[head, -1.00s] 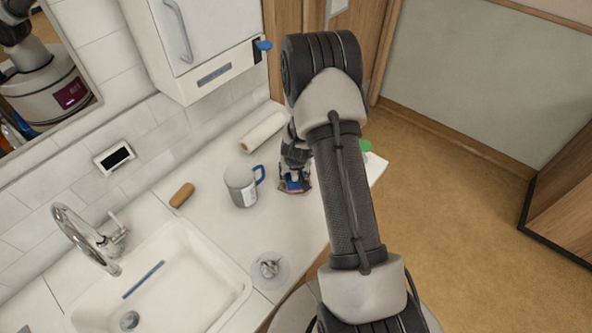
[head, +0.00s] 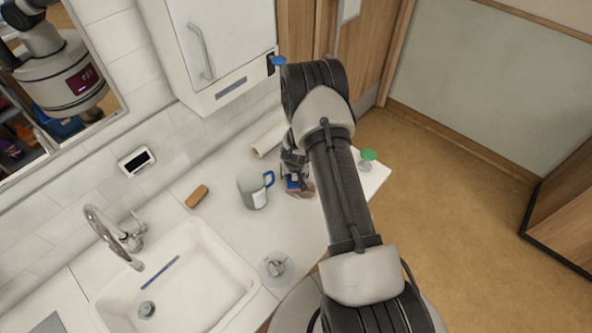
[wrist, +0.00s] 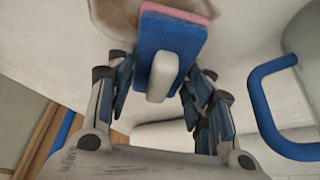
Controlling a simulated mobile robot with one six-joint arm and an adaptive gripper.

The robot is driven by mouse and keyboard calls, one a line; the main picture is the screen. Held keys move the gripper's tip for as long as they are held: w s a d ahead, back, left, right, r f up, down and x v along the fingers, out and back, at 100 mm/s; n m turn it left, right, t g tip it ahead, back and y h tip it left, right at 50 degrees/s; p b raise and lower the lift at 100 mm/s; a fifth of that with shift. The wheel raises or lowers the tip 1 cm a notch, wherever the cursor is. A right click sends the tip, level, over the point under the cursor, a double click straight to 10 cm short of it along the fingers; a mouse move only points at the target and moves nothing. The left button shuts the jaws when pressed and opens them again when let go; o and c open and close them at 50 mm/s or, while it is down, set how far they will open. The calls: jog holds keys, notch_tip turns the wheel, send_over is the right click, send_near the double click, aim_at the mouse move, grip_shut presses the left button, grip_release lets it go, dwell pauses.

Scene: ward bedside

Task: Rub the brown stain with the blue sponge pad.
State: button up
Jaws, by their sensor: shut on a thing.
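My gripper (head: 291,176) is low over the white counter and shut on the sponge pad's pale handle. The blue sponge pad (wrist: 172,45) has a pink layer along its far edge in the wrist view; a little of its blue also shows in the head view (head: 292,185). The brown stain (head: 304,192) shows as a brownish patch just right of the pad in the head view. It also shows at the top edge of the wrist view (wrist: 118,12), beside the pad. Whether the pad touches the counter I cannot tell.
A grey mug (head: 252,190) with a blue handle stands close left of my gripper. A paper roll (head: 267,139) lies behind. A green-capped container (head: 368,158) is near the right edge. A brown brush (head: 197,196), a sink (head: 205,285) and a small dish (head: 277,268) are further left and in front.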

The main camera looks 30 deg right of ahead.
jog(key=shift+s+a+f+b, duration=0.1)
jog(key=shift+s+a+b, duration=0.15)
jog(key=shift+a, duration=0.25)
jog(key=shift+s+a+b, duration=0.15)
jog(key=shift+a+b, duration=0.1)
jog(key=shift+a, duration=0.25)
jog(key=shift+s+d+f+b, duration=0.1)
jog(key=shift+s+d+b, duration=0.35)
jog(key=shift+b, duration=0.75)
jog(key=b, duration=0.1)
jog(key=s+b, duration=0.2)
jog(key=shift+s+d+r, duration=0.25)
jog(key=shift+d, duration=0.05)
jog(key=shift+s+d+f+b, duration=0.15)
jog(key=shift+s+b, duration=0.2)
jog(key=shift+b, duration=0.65)
jog(key=s+b, duration=0.1)
jog(key=b, duration=0.1)
jog(key=s+d+b, duration=0.1)
jog(key=s+b, duration=0.2)
jog(key=b, duration=0.1)
jog(key=shift+s+d+f+b, duration=0.1)
jog(key=shift+s+d+b, duration=0.15)
jog(key=shift+b, duration=0.1)
jog(key=b, duration=0.2)
jog(key=s+b, duration=0.1)
jog(key=shift+s+d+b, duration=0.2)
jog(key=shift+d+b, duration=0.1)
jog(key=shift+b, duration=0.05)
jog(key=shift+s+r, duration=0.25)
